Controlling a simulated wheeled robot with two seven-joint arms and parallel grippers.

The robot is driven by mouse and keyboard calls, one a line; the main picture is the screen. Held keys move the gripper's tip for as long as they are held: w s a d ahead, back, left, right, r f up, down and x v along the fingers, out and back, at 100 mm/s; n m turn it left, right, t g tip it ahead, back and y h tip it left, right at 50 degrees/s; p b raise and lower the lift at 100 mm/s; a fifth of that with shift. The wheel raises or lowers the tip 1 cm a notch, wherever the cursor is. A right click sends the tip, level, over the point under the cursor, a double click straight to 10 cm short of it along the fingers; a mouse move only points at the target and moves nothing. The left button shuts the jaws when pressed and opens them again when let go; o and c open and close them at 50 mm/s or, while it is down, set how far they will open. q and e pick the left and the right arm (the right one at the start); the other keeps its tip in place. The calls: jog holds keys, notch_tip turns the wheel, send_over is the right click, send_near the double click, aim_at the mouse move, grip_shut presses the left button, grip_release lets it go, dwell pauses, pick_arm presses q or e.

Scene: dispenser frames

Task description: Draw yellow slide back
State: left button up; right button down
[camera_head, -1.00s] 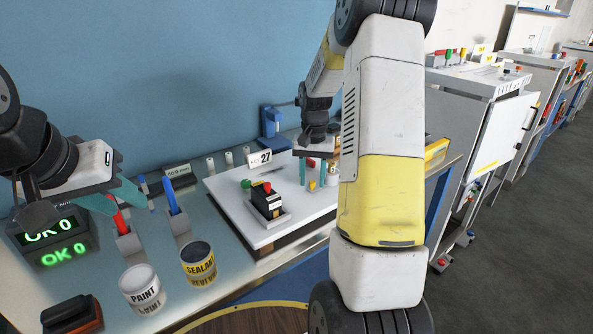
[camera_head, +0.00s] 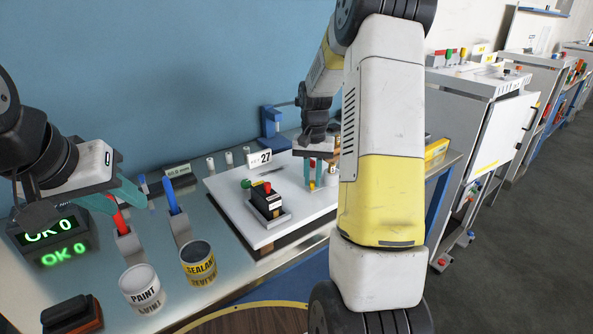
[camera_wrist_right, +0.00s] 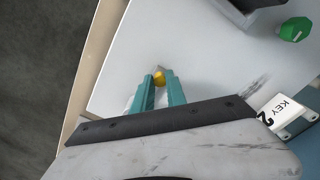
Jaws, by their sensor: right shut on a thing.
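The yellow slide shows as a small yellow knob (camera_wrist_right: 160,77) between the teal fingertips in the right wrist view. In the head view it is a small yellow spot (camera_head: 312,185) low between the fingers, over the white board (camera_head: 225,197). My right gripper (camera_head: 314,178) points down at the board's right part and is shut on the knob; its fingertips also show in the right wrist view (camera_wrist_right: 160,84). The slide's body is largely hidden by my right arm and fingers. My left gripper (camera_head: 118,204) is open, its fingers apart near an upright red tool (camera_head: 119,219).
A paint can (camera_head: 141,290), a sealant can (camera_head: 198,265) and a blue tool (camera_head: 172,198) stand to the left.

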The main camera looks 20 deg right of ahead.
dwell(0.7)
jog(key=shift+s+a, duration=0.25)
jog(key=shift+a, duration=0.4)
jog(key=shift+s+a, duration=0.2)
jog(key=shift+a, duration=0.4)
jog(key=c, duration=1.3)
grip_release()
jog(key=shift+r, duration=0.15)
notch_tip(320, 180, up, 8)
jog(key=shift+f, duration=0.2)
